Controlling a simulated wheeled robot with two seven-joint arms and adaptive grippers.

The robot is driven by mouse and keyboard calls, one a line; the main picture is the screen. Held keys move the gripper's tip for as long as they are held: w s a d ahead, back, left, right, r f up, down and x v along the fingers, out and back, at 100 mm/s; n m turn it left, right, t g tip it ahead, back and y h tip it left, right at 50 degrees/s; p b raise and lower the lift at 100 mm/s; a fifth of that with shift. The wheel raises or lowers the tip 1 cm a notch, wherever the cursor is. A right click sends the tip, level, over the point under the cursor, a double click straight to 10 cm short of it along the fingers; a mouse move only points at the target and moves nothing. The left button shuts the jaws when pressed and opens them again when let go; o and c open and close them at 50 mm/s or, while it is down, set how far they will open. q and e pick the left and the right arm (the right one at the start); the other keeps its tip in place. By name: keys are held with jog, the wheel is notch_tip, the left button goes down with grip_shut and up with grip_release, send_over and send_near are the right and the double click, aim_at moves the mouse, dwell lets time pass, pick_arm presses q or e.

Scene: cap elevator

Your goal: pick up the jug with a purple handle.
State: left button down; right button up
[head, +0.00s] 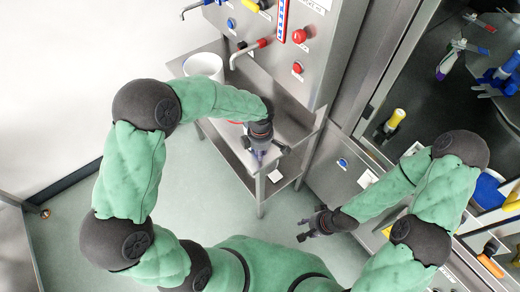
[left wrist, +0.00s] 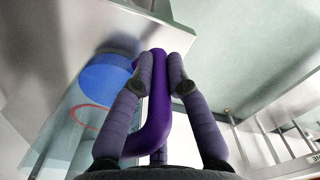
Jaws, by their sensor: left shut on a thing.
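The jug's purple handle (left wrist: 160,95) stands between the two fingers of my left gripper (left wrist: 160,70) in the left wrist view, and the gripper is shut on it. A pale, see-through surface with a blue disc (left wrist: 105,80) and a red ring lies left of the handle; I cannot tell if these belong to the jug. In the head view my left gripper (head: 260,150) is over the metal side table (head: 222,140), and my arm hides most of the jug. My right gripper (head: 303,229) is open and empty above the floor.
A white bucket (head: 203,66) stands at the table's back left. A steel machine (head: 285,60) with spouts and coloured buttons rises behind the table. A dark cabinet (head: 430,95) holding several coloured tools is at right. The floor left of the table is clear.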

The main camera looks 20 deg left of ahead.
pick_arm(q)
notch_tip(320, 180, up, 2)
jog(key=shift+r+p, duration=0.2)
jog(key=shift+p, duration=0.1)
jog(key=s+a+r+p, duration=0.4)
jog(key=s+r, duration=0.6)
jog(key=s, duration=0.3)
jog(key=shift+s+a, duration=0.15)
jog(key=shift+s, duration=0.05)
dwell(1.0)
